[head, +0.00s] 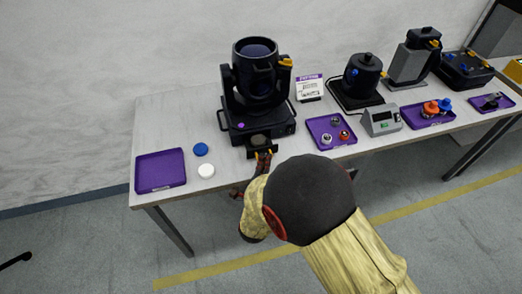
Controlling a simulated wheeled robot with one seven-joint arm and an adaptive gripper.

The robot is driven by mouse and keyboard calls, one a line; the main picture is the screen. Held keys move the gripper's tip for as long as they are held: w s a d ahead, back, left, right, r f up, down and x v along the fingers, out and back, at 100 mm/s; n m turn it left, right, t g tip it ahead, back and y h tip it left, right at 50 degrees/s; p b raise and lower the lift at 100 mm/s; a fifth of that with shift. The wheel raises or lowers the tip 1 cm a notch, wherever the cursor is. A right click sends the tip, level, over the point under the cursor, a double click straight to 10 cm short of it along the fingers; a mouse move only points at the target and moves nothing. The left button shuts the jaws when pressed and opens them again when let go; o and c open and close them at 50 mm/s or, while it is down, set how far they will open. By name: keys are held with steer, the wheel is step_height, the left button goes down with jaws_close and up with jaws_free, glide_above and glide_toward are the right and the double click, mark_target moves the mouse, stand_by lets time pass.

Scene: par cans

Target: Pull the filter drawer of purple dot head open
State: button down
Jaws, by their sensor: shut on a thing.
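The purple dot head (260,115) is a black moving light on a base with side handles, near the left of the table. A purple dot (241,125) marks the front of its base. Its filter drawer (260,143) sticks out from the front of the base towards me, with a round, pale centre. My gripper (263,155) is at the drawer's front edge and is shut on it. My arm comes up from the lower right and hides part of the table edge. The fingertips are small here and partly hidden.
An empty purple tray (139,185), a blue cap (200,149) and a white cap (206,170) lie left of my gripper. A purple tray of small parts (318,142) and a grey device (379,121) stand to the right. A label card (309,87) stands behind.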

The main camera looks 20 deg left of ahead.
steer(key=shift+s+d+f, duration=0.1)
steer(key=shift+s+d, duration=0.3)
steer(key=shift+s, duration=0.25)
steer(key=shift+s+d+f, duration=0.1)
steer(key=shift+s+d, duration=0.25)
steer(key=shift+s, duration=0.25)
steer(key=c, duration=2)
jaws_free()
steer(key=shift+r, duration=0.1)
steer(key=shift+o, duration=0.2)
steer(key=v, duration=1.2)
